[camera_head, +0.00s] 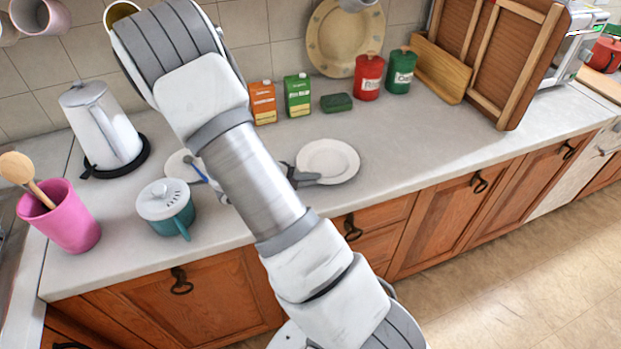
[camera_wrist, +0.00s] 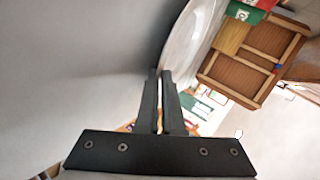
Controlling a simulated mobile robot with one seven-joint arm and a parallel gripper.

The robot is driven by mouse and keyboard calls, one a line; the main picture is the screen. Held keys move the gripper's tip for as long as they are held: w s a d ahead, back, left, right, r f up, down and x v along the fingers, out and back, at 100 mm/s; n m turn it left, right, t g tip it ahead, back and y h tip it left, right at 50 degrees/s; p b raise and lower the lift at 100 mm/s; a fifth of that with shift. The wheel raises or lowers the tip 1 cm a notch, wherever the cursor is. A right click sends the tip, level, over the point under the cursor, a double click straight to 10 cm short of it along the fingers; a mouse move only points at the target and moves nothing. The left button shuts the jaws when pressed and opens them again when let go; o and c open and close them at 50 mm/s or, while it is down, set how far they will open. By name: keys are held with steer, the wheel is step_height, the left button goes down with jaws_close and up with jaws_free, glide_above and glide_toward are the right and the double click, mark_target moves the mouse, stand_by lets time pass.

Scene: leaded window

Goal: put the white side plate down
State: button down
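The white side plate (camera_head: 328,160) is a round white plate above or on the grey counter, right of my forearm in the head view. In the wrist view the plate (camera_wrist: 186,45) is seen nearly edge-on, beside the grey counter surface. My gripper (camera_head: 304,178) is at the plate's near left rim, partly hidden by my forearm. In the wrist view its two dark fingers (camera_wrist: 163,74) are close together with the rim between their tips, so it is shut on the plate. Whether the plate touches the counter is hard to tell.
A teal pot with a white lid (camera_head: 167,205), a kettle (camera_head: 101,128) and a pink pot with a spoon (camera_head: 60,216) stand left. Cartons (camera_head: 297,96), a green block (camera_head: 337,102) and red and green canisters (camera_head: 369,77) stand behind. Counter right of the plate is clear.

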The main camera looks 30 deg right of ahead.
steer(key=shift+s+a+f, duration=0.15)
steer(key=shift+s+f, duration=0.1)
steer(key=shift+f, duration=0.35)
steer(key=c, duration=1)
jaws_free()
steer(key=shift+a+r, duration=0.2)
steer(key=shift+a, duration=0.3)
steer(key=v, duration=0.5)
steer(key=p+v, duration=0.1)
steer(key=v, duration=0.5)
steer(key=r+p+v, duration=0.1)
steer(key=v, duration=0.4)
steer(key=shift+w+r, duration=0.2)
steer(key=shift+r, duration=0.05)
